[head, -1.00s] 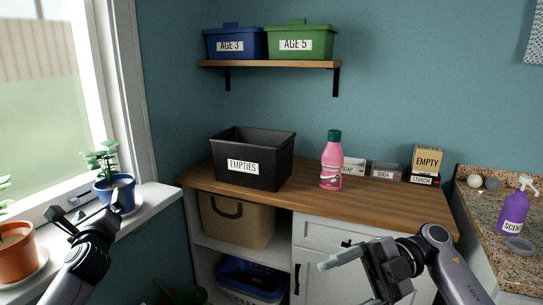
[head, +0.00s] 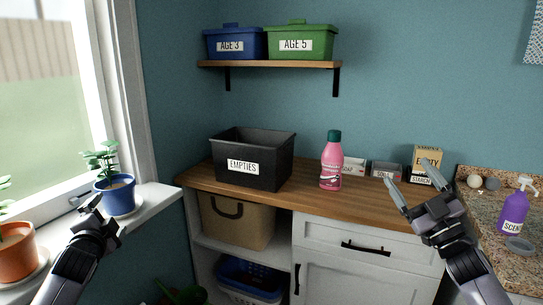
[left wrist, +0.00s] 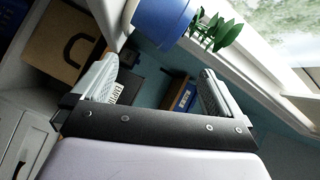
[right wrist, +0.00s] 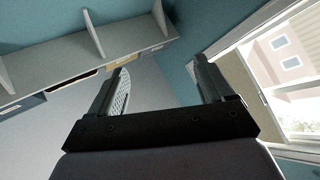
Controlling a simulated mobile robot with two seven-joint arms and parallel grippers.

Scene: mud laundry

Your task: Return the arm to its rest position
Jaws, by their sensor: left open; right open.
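My right gripper (head: 411,176) is open and empty. In the head view it stands in front of the right part of the wooden counter, its fingers pointing up and overlapping the small boxes behind. In the right wrist view its two fingers (right wrist: 162,88) are spread with nothing between them. My left gripper (head: 106,214) is at the lower left, in front of the window sill and just below the blue plant pot. In the left wrist view its fingers (left wrist: 158,82) are wide apart and hold nothing.
A black EMPTIES bin (head: 268,160) and a pink bottle (head: 331,165) stand on the wooden counter (head: 300,194). A blue pot (head: 116,196) and an orange pot (head: 16,252) sit on the sill. A purple bottle (head: 513,212) stands on the granite top. Cabinets lie below the counter.

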